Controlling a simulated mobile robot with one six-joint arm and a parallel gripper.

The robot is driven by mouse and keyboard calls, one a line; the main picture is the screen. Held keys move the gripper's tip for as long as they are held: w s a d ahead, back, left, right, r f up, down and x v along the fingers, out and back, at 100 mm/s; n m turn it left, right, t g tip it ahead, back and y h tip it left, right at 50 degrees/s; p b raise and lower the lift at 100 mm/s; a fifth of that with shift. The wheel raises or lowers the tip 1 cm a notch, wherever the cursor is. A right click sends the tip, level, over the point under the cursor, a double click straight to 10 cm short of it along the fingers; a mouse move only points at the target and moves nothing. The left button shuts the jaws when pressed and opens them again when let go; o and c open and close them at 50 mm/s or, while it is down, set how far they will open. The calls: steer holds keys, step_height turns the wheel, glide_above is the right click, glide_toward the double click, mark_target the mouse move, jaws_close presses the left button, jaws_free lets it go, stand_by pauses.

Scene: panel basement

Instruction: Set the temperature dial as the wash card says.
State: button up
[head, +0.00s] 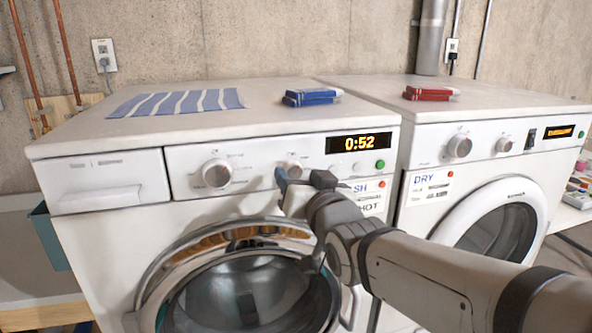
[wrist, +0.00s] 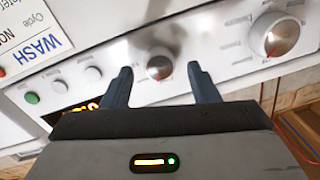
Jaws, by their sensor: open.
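The washer (head: 110,225) is on the left. A small round dial (head: 292,168) sits on its panel between a larger dial (head: 217,173) and the display. In the wrist view the small dial (wrist: 159,67) lies between the fingertips of my gripper (wrist: 160,78), which is open; I cannot tell if they touch it. My gripper (head: 302,180) is in front of the panel. The larger dial (wrist: 275,36) is off to the right. The wash card (head: 369,195) is partly hidden by my gripper; "HOT" is readable on it. The card (wrist: 40,42) also shows "WASH" in the wrist view. The dial markings are too small to read.
The washer door (head: 250,290) is below my arm. The display (head: 360,143) reads 0:52, with a green button (head: 380,164) below it. A dryer (head: 420,225) with its own card stands on the right.

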steer(key=shift+w+a, duration=0.15)
steer(key=shift+w, duration=0.3)
steer(key=shift+c, duration=0.3)
steer(key=c, duration=0.9)
